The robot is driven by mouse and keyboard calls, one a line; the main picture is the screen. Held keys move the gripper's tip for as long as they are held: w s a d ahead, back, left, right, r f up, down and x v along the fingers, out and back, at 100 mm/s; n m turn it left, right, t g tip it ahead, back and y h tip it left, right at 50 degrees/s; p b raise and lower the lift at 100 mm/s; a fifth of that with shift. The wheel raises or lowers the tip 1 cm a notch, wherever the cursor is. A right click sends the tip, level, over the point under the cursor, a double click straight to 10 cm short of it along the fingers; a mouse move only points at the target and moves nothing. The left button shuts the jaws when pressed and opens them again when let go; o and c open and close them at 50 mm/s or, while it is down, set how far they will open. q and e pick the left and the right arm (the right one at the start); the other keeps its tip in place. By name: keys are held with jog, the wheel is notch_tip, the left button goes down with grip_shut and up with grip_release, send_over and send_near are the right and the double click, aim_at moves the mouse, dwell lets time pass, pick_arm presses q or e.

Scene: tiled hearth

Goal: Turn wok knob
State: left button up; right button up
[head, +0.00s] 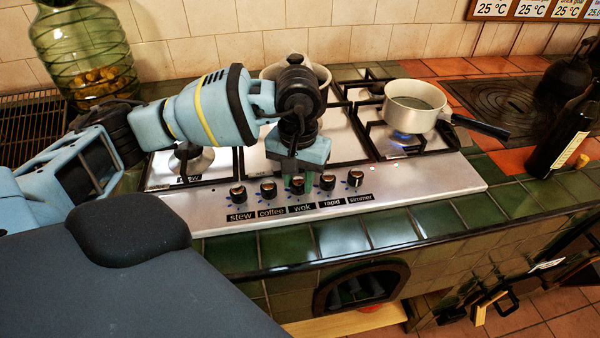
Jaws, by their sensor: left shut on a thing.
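The wok knob (298,187) is the middle one in the row on the hob's front panel, above the label "wok". My left gripper (298,179) points down at it and is shut on it; the fingers hide part of the knob. The stew knob (238,194) and coffee knob (268,190) are to its left. The rapid knob (327,182) and simmer knob (355,178) are to its right. The steel hob (420,183) is set in green tiles. My right gripper is not in view.
A white saucepan (413,103) sits over a blue flame (402,140), its dark handle pointing right. Another pot (320,76) is partly hidden behind my left gripper. A dark bottle (562,140) stands at right, a green glass jar (85,50) at back left.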

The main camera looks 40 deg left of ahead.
aim_at(298, 181)
pick_arm(q)
jog(key=shift+r+m+b, duration=0.1)
jog(key=shift+m+b, duration=0.2)
jog(key=shift+m, duration=0.3)
jog(key=o, duration=0.9)
jog(key=shift+c, duration=0.2)
jog(key=shift+o, duration=0.6)
jog(key=shift+r, duration=3.9)
